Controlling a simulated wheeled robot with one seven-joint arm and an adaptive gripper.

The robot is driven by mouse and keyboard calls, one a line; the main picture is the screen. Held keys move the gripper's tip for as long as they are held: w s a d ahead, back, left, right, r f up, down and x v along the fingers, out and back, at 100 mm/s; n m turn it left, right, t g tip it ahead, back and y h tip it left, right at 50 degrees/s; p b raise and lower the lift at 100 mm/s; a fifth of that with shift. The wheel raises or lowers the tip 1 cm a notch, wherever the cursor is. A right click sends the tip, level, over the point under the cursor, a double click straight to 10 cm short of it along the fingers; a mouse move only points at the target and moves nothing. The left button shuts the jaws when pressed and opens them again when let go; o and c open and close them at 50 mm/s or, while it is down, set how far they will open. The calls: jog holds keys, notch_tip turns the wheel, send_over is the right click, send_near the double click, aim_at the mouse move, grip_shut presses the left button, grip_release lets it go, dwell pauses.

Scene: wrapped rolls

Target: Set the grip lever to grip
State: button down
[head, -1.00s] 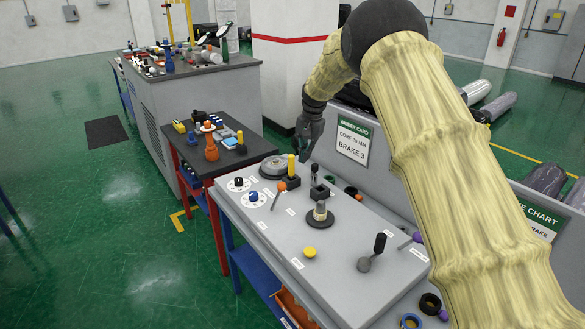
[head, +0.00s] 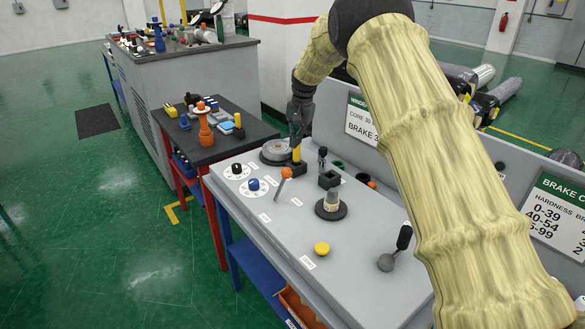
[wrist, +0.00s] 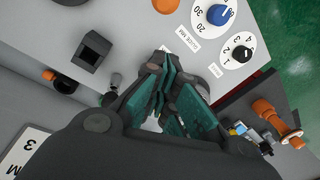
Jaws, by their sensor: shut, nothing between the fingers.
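My gripper (head: 297,140) is shut and empty, pointing down over the far end of the grey console (head: 260,222). It is close above or behind a yellow post (head: 296,154) in a black block; I cannot tell whether they touch. In the wrist view my closed fingers (wrist: 172,95) hide what lies under them. Candidate levers are an orange-balled stick (head: 284,178), also partly in the wrist view (wrist: 166,4), and a black-handled lever (head: 403,238) at the near right. No legible label tells me which is the grip lever.
A black dial (head: 237,169), a blue dial (head: 254,184), a yellow button (head: 321,248), a round black base with a peg (head: 331,206) and a black square socket (head: 329,180) crowd the console. A dark-topped table (head: 215,150) stands left.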

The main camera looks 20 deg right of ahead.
notch_tip(320, 180, down, 8)
jog(key=s+a+p, duration=0.1)
jog(key=s+p, duration=0.1)
jog(key=p, duration=0.4)
jog(key=shift+s+a+f, duration=0.2)
jog(key=shift+a+f, duration=0.05)
dwell(0.5)
